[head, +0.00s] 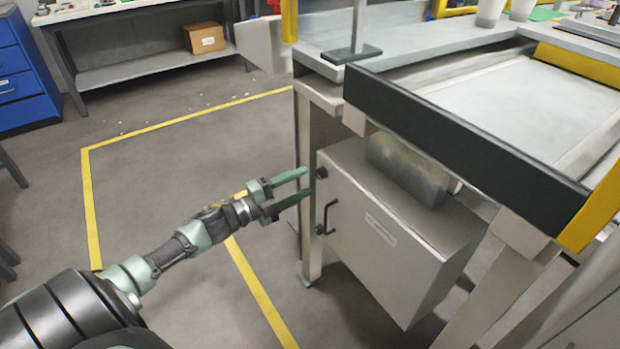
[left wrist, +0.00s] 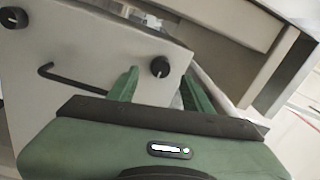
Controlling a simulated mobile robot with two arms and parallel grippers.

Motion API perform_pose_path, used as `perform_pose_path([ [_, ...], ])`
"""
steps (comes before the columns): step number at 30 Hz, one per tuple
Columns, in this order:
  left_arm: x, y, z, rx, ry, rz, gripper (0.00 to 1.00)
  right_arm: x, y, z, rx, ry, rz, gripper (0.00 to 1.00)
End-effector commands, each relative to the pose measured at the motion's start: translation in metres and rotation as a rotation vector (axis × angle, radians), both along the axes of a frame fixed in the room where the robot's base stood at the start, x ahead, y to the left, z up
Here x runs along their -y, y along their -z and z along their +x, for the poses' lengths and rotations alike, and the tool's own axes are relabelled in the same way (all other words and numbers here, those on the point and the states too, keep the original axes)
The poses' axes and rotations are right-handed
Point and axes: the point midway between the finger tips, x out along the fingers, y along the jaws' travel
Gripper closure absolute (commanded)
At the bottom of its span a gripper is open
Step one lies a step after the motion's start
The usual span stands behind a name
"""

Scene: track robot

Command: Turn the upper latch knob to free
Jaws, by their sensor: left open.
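A grey metal cabinet (head: 375,235) hangs under the workbench. Its front has a black upper latch knob (head: 321,173), a black lower knob (head: 320,229) and a bent black handle (head: 328,217) between them. My left gripper (head: 305,182) is open and empty, with green fingertips just left of the upper knob. In the left wrist view the upper knob (left wrist: 160,67) appears between the two spread fingers of my left gripper (left wrist: 160,82), slightly beyond the tips. I cannot tell whether they touch it. The other knob (left wrist: 14,17) is at the upper left. My right gripper is not in view.
The bench leg (head: 309,180) stands right beside the cabinet's knob side. The dark bench edge (head: 460,135) overhangs the cabinet. A blue drawer unit (head: 22,75) and a shelf with a cardboard box (head: 204,38) stand at the back left. The floor left of the cabinet is clear.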

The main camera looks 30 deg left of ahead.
Motion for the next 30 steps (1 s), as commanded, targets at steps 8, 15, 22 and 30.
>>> perform_pose_path([
  [8, -0.012, 0.001, -0.031, 0.0, 0.001, 0.001, 0.5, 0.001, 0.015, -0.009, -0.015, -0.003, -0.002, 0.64],
  [15, -0.013, 0.001, -0.033, 0.001, 0.001, 0.001, 0.5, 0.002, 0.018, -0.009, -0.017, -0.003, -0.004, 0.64],
  [22, -0.013, 0.001, -0.033, 0.001, 0.001, 0.001, 0.5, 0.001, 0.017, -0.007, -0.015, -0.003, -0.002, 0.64],
  [30, -0.014, 0.03, -0.035, -0.076, -0.075, -0.069, 0.5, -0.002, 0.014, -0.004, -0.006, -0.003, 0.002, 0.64],
])
